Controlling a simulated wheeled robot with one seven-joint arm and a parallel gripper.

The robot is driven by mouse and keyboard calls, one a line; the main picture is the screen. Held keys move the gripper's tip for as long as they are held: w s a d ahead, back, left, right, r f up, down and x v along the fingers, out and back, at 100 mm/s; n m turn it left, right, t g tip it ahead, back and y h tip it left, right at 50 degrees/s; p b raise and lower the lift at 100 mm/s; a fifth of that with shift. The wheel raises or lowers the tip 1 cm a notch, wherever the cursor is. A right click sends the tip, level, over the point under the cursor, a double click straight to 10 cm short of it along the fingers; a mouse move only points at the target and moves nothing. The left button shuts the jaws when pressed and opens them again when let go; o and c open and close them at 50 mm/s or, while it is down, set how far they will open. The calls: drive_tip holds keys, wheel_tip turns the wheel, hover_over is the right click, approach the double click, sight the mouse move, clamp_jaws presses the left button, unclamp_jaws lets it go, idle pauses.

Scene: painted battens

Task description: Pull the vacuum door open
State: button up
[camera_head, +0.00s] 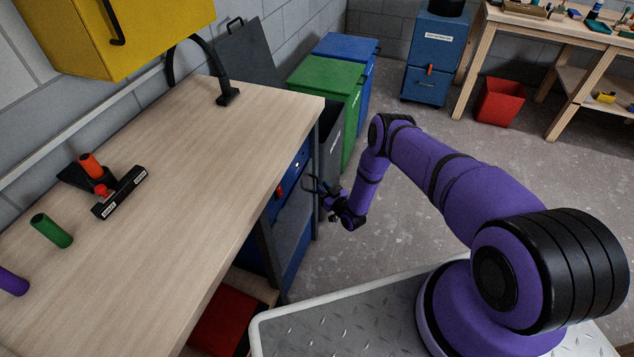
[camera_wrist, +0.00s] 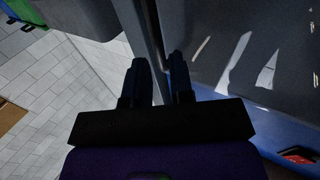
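A blue cabinet front (camera_head: 292,178) sits under the right end of the workbench, with a red handle (camera_head: 280,190) on it. A grey-blue panel (camera_head: 290,238) shows below it. I cannot tell which part is the vacuum door. My gripper (camera_head: 311,184) is beside the cabinet's right side, below the bench top. In the wrist view my gripper (camera_wrist: 162,72) has its two dark fingers apart, close to a dark vertical edge. A dark shiny panel (camera_wrist: 225,55) lies to their right. I cannot tell whether they touch it. A red piece (camera_wrist: 300,156) shows at lower right.
The wooden workbench (camera_head: 170,170) fills the left, with a squeegee-like tool (camera_head: 120,192) on it. Green (camera_head: 325,75) and blue (camera_head: 345,46) bins stand behind my gripper. A labelled blue box (camera_head: 437,45) and red bin (camera_head: 500,101) stand farther back. Open floor lies right of the bins.

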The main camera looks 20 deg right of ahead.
sight(317, 182)
drive_tip(key=shift+x, duration=2.05)
clamp_jaws()
